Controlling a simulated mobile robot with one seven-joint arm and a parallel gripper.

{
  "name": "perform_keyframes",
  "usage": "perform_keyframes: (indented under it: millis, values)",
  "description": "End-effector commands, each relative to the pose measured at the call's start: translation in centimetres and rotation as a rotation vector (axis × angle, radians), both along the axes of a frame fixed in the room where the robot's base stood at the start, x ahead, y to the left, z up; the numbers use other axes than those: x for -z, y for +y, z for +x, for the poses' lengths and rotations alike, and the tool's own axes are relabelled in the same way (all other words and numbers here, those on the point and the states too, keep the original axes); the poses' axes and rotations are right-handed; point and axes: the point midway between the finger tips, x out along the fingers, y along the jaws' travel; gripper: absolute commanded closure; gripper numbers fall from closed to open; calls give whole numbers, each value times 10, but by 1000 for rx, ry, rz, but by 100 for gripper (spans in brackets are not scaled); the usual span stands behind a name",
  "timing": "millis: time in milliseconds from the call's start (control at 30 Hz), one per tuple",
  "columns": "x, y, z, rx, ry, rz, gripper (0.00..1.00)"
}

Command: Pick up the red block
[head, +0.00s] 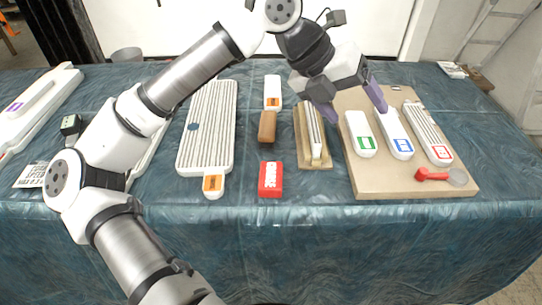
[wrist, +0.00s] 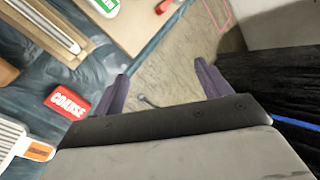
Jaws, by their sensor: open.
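The red block (head: 270,180), with white "COARSE" lettering, lies on the blue-green cloth near the front middle of the table in the head view. It also shows at the left of the wrist view (wrist: 68,101), left of the fingers. My gripper (head: 355,112) is open and empty, with purple fingers spread. In the head view it appears above and to the right of the red block, over the wooden holder and board area. In the wrist view, the space between the fingertips (wrist: 162,72) shows only floor, with no object between them.
A wooden holder (head: 326,162) with a white bar is right of the block. A tan board (head: 372,186) carries several labelled white bars and a red-handled tool (head: 432,174). A brown block (head: 267,127) lies behind it. A white ribbed plate (head: 207,120) is left. Cloth in front is clear.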

Motion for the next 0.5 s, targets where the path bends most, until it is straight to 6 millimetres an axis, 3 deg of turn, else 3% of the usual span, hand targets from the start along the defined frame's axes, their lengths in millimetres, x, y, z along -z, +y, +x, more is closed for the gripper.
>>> perform_keyframes:
  millis: [33,100,233,333,500]
  values:
    - [28,21,18,-84,30,157,24]
    - [58,55,36,-192,72,347,24]
    - [88,108,52,-342,124,589,24]
    - [97,129,56,-397,142,676,24]
    - [120,135,57,-411,150,698,24]
